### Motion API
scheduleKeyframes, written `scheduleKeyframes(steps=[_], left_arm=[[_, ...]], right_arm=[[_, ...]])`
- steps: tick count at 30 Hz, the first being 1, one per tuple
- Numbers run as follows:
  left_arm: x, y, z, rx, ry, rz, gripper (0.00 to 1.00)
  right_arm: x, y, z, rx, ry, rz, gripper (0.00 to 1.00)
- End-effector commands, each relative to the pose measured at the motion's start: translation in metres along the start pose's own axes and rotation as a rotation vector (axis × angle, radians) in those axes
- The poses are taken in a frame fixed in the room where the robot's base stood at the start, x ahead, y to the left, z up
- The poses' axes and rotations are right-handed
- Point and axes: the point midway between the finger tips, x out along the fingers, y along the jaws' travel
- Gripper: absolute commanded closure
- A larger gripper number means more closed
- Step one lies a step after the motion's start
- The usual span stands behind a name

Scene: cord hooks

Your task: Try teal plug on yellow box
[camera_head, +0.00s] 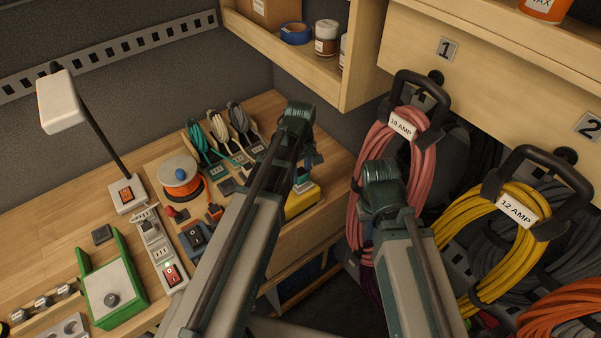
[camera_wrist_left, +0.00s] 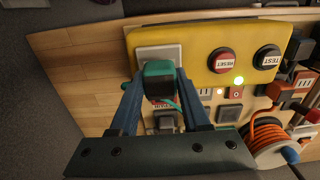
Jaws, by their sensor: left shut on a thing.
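The yellow box (camera_wrist_left: 215,45) fills the upper part of the left wrist view, with a pale socket plate (camera_wrist_left: 160,54), a red RESET button and a black TEST button. My left gripper (camera_wrist_left: 156,85) is shut on the teal plug (camera_wrist_left: 158,82), which is in front of the socket plate's lower part. I cannot tell whether its prongs are in the socket. In the head view the yellow box (camera_head: 302,202) is partly hidden behind my left arm, near my left gripper (camera_head: 305,180).
An orange cord reel (camera_head: 180,178), a power strip (camera_head: 160,252) and a green box (camera_head: 112,280) stand on the bench. Coiled cords, pink (camera_head: 395,165) and yellow (camera_head: 510,240), hang at the right.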

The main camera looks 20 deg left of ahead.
Motion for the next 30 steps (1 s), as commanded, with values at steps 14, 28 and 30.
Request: scheduleKeyframes(steps=[14,28,30], left_arm=[[0.005,0.000,0.000,0.000,0.000,0.000,1.00],[0.012,0.000,0.000,0.000,0.000,0.000,0.44],[0.012,0.000,0.000,0.000,0.000,0.000,0.32]], right_arm=[[0.005,-0.001,0.000,0.000,0.000,0.000,1.00],[0.012,-0.001,-0.001,0.000,0.000,0.000,1.00],[0.012,-0.001,-0.001,0.000,0.000,0.000,1.00]])
